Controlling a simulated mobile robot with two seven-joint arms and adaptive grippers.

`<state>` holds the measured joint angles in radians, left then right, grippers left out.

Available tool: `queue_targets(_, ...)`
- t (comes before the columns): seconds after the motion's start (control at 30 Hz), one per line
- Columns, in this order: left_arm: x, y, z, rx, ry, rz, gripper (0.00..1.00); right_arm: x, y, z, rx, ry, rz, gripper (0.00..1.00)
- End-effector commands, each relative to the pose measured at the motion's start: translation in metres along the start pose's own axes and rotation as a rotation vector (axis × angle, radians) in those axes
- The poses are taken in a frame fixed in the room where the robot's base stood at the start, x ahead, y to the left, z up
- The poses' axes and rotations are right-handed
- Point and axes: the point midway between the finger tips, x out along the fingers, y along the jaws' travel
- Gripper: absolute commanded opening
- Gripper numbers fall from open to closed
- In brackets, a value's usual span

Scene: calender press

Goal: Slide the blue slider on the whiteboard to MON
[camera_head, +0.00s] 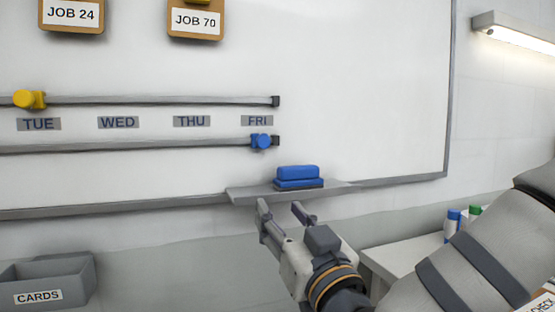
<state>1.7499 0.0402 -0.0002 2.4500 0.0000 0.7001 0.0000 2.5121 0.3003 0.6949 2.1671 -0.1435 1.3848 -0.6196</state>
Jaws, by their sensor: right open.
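The blue slider (262,141) sits near the right end of the lower rail (130,147), just below the FRI label (257,121). The TUE (39,124), WED (118,122) and THU (192,121) labels lie to its left on the whiteboard (370,90). No MON label shows in this view. My right gripper (281,207) is open and empty, below the slider and just below the whiteboard's tray in the picture. Its fingers point up toward the board. My left gripper is not in view.
A yellow slider (29,99) sits on the upper rail (160,100) above TUE. A blue eraser (298,177) rests on the tray (245,194). A grey CARDS bin (75,278) is at lower left. Bottles (453,222) stand on a white surface at right.

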Motion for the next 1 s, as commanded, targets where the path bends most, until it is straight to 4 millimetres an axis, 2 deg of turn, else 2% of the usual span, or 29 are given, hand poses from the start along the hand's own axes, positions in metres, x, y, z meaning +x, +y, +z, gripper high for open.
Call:
queue_targets(0.03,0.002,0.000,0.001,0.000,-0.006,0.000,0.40,0.005,0.000,-0.025,-0.009,0.067,0.010,0.43)
queue_targets(0.1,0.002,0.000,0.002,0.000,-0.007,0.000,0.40,0.009,0.000,-0.051,-0.019,0.132,0.021,0.43)
queue_targets(0.17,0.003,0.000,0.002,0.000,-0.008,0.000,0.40,0.012,0.000,-0.061,-0.024,0.156,0.025,0.43)
queue_targets(0.27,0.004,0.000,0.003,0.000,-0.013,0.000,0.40,0.026,0.001,-0.063,-0.024,0.159,0.027,0.43)
queue_targets(0.5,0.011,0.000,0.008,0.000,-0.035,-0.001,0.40,0.087,0.002,-0.070,-0.022,0.154,0.027,0.43)
queue_targets(0.63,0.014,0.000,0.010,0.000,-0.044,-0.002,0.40,0.112,0.002,-0.074,-0.023,0.153,0.025,0.43)
queue_targets(0.8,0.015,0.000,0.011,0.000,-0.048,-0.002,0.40,0.127,0.002,-0.077,-0.023,0.153,0.023,0.43)
queue_targets(1.0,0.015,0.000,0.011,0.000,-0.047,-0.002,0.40,0.129,0.002,-0.079,-0.023,0.153,0.023,0.43)
